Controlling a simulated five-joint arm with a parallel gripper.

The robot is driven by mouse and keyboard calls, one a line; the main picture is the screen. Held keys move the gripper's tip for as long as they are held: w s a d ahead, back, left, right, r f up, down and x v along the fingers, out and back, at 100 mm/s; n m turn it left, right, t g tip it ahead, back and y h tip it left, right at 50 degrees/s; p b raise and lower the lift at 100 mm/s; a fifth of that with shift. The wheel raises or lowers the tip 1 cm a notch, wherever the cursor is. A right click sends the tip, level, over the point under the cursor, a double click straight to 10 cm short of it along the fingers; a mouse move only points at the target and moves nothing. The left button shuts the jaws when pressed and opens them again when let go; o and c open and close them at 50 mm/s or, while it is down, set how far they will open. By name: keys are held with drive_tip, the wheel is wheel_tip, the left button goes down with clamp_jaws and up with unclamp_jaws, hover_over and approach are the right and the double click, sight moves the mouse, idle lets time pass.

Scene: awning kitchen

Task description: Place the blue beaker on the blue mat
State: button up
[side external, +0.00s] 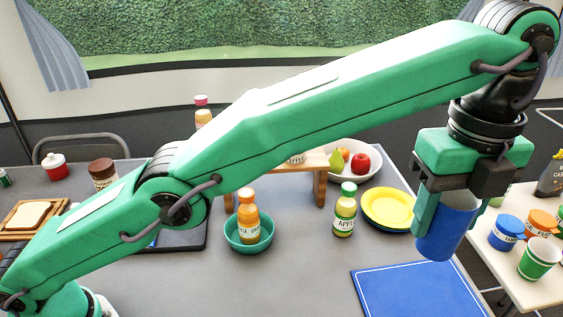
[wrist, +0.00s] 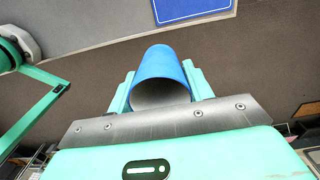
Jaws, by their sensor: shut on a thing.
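My gripper (side external: 446,212) is shut on the blue beaker (side external: 446,232), with a finger on each side of it. In the side external view the beaker is held above the table, slightly tilted. The blue mat (side external: 420,293) lies flat on the table near its right front, below and a little in front of the beaker. In the wrist view the beaker (wrist: 161,72) sits between the fingers of my gripper (wrist: 161,80), its open end towards the camera. Part of the mat (wrist: 194,7) shows at the top edge there, apart from the beaker.
Yellow plates (side external: 388,208), a green-capped bottle (side external: 344,210) and a fruit bowl (side external: 352,168) stand behind the mat. A teal bowl (side external: 232,235) holds an orange bottle (side external: 248,220). A side table (side external: 512,275) with several cups is at the right. The mat is bare where visible.

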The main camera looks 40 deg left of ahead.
drive_tip(key=shift+s+d+f, duration=0.1)
drive_tip(key=shift+s+d, duration=0.2)
drive_tip(key=shift+s, duration=0.05)
wheel_tip(320, 180, down, 18)
idle(0.7)
drive_tip(key=shift+w, duration=0.15)
hover_over(394, 301)
wheel_tip(394, 301, down, 7)
drive_tip(key=shift+f, duration=1.95)
